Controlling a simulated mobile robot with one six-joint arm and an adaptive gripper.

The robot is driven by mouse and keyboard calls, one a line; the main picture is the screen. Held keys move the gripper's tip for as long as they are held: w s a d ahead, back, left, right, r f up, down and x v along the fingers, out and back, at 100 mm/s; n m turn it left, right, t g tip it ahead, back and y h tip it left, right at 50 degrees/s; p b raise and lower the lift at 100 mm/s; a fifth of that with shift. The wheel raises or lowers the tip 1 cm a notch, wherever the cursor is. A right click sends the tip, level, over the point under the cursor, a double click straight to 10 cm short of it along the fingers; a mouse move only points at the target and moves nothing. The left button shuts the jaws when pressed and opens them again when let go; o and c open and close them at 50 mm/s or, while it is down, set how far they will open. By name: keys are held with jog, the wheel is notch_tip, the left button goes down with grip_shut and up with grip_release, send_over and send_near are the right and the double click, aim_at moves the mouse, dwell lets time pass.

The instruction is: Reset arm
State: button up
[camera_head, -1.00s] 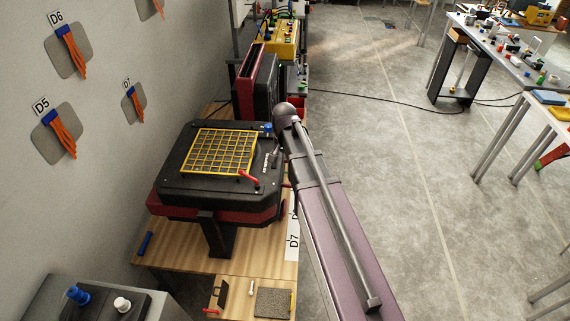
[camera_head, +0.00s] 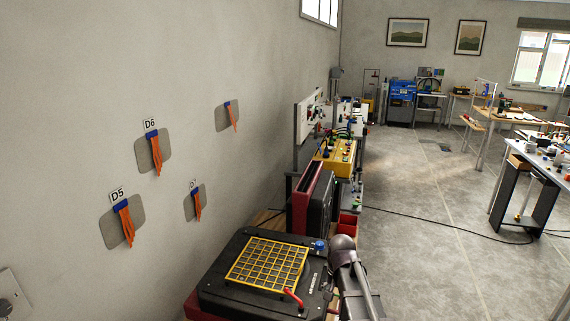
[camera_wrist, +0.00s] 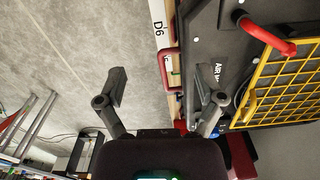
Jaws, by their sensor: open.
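My gripper (camera_wrist: 160,88) shows in the wrist view with its two dark fingers spread wide apart. It is open and nothing is between the fingers. Below it in that view lie grey floor and the edge of a bench with a black machine (camera_wrist: 205,40). In the head view my arm (camera_head: 345,262) stands at the bottom, just right of the black machine (camera_head: 222,292) with its yellow grid (camera_head: 268,264). My gripper cannot be made out in the head view.
The red handle (camera_head: 293,297) of the machine is close to my arm; it also shows in the wrist view (camera_wrist: 266,36). A red and black case (camera_head: 318,208) and a yellow box (camera_head: 337,158) stand behind. The floor (camera_head: 430,240) to the right is open, with a cable across it.

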jog(key=s+n, duration=0.4)
jog(key=s, duration=0.7)
jog(key=shift+n, duration=0.4)
jog(key=shift+s, duration=0.1)
jog(key=c, duration=0.4)
